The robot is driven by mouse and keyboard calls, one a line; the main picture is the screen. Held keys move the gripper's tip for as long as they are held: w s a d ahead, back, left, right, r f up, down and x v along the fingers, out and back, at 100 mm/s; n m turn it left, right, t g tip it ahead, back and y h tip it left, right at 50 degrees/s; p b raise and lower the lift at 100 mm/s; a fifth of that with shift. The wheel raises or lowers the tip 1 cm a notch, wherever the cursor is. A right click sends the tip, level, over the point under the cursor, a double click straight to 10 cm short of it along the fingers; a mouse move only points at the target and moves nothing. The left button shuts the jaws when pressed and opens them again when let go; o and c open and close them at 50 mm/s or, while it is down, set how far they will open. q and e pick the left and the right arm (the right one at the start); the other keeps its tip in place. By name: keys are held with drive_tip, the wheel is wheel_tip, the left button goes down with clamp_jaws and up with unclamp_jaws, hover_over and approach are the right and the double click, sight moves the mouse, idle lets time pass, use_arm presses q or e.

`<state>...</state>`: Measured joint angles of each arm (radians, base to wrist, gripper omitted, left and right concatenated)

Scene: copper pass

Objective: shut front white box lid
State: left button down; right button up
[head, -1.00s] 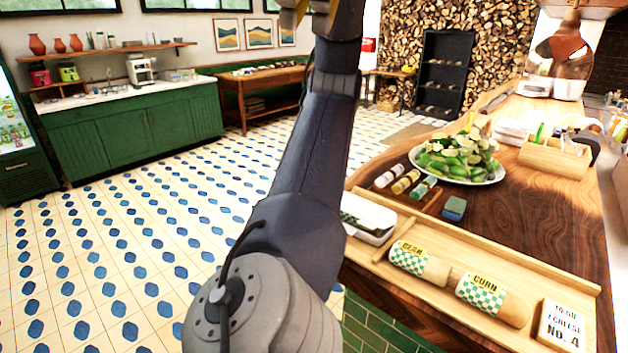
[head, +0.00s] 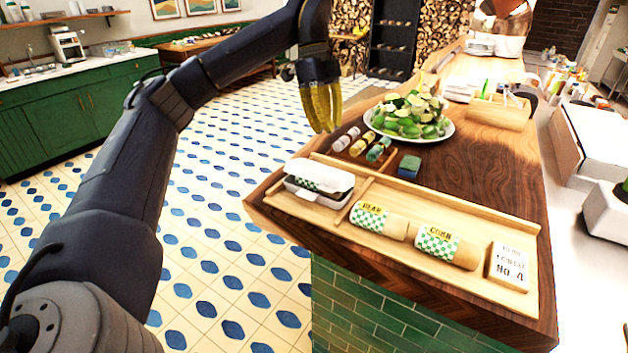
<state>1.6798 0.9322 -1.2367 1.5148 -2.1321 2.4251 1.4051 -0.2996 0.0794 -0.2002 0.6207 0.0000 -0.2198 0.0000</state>
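The white box (head: 319,186) sits at the left end of a wooden tray (head: 490,222) on the counter. Its white lid (head: 322,174) is tilted over the body, with a gap at the front where green-checked paper shows. My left gripper (head: 323,118) hangs fingers-down, above and behind the box in the picture, apart from it. Its yellow fingers look close together and seen from the side, so their opening is unclear. Nothing visible is held. My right gripper is not in view.
Two wrapped rolls, labelled BEAN (head: 378,221) and CORN (head: 447,246), and a No. 4 card (head: 509,267) lie on the tray. Behind are small bottles (head: 361,145), a blue-green sponge (head: 409,166) and a plate of limes (head: 412,118). Bare counter (head: 480,170) lies right.

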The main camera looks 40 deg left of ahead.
use_arm(q)
approach(333, 191)
drive_tip(key=x, duration=0.5)
drive_tip(key=shift+w+d, duration=0.2)
drive_tip(key=shift+d, duration=0.1)
drive_tip(key=shift+s+f, duration=0.2)
drive_tip(key=shift+f, duration=0.4)
drive_tip(key=shift+s+f, duration=0.2)
drive_tip(key=shift+f, duration=0.4)
